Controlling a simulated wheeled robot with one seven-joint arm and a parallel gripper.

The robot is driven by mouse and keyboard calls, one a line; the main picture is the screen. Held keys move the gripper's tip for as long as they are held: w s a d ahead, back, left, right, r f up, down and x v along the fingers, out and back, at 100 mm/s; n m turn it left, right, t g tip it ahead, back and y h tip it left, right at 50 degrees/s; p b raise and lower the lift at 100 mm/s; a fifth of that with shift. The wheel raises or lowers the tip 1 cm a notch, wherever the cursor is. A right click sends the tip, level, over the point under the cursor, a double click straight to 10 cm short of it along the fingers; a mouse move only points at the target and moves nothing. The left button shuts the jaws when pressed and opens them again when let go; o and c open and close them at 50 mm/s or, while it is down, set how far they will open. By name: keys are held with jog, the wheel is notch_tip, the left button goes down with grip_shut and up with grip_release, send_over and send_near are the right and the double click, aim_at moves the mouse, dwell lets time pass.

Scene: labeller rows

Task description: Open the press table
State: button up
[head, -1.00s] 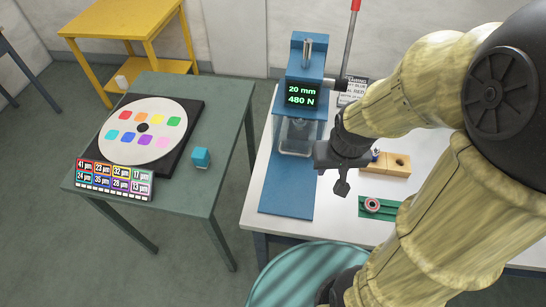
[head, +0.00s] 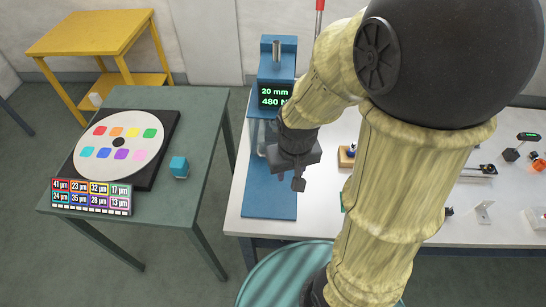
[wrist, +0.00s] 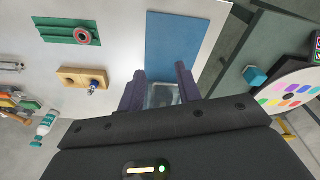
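The blue press (head: 277,65) stands on the white table, with a green-lit display (head: 275,97) reading 20 mm and, partly covered by my arm, 480 N. Its blue base plate (head: 268,200) reaches toward the table's front edge and shows in the wrist view (wrist: 173,45). A clear, box-like part (wrist: 161,95) of the press shows between my fingers in the wrist view. My gripper (wrist: 160,78) is open, its two dark fingers apart on either side of that part in the picture; I cannot tell whether they touch it. In the head view my gripper (head: 298,183) is in front of the press.
A wooden block (wrist: 83,78) and a green holder with a red ring (wrist: 68,33) lie beside the press. A grey-green table (head: 190,110) at left bears a colour disc (head: 119,165) and a blue cube (head: 179,166). A round teal top (head: 285,275) is in front.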

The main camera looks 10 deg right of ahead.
jog(key=w+a+f+n+h+b, duration=0.1)
jog(key=w+f+h+b, duration=0.1)
jog(key=f, duration=0.3)
jog(key=w+a+f+n+g+h+b, duration=0.1)
jog(key=w+a+f+h+b, duration=0.1)
jog(key=f, duration=0.4)
jog(key=w+a+f+n+g+h+b, duration=0.1)
jog(key=w+f+h+b, duration=0.2)
jog(key=f, duration=0.3)
jog(key=shift+a+f+n+h+b, duration=0.15)
jog(key=shift+a+n+h+b, duration=0.25)
jog(key=shift+h+b, duration=0.4)
jog(key=w+a+t+h+b, duration=0.1)
jog(key=w+a+f+n+t+h+b, duration=0.1)
jog(key=a, duration=0.1)
jog(key=w+a+t+h+b, duration=0.1)
jog(key=w+a+t+h, duration=0.1)
jog(key=shift+f+n, duration=0.3)
jog(key=a+t, duration=0.1)
jog(key=w+a+t+h, duration=0.1)
jog(key=a, duration=0.1)
jog(key=a+r+n+t+b, duration=0.1)
jog(key=a, duration=0.1)
jog(key=shift+w+a+t+h, duration=0.25)
jog(key=shift+w+t+h, duration=0.05)
jog(key=shift+w+h, duration=0.1)
jog(key=shift+d, duration=0.1)
jog(key=shift+d, duration=0.1)
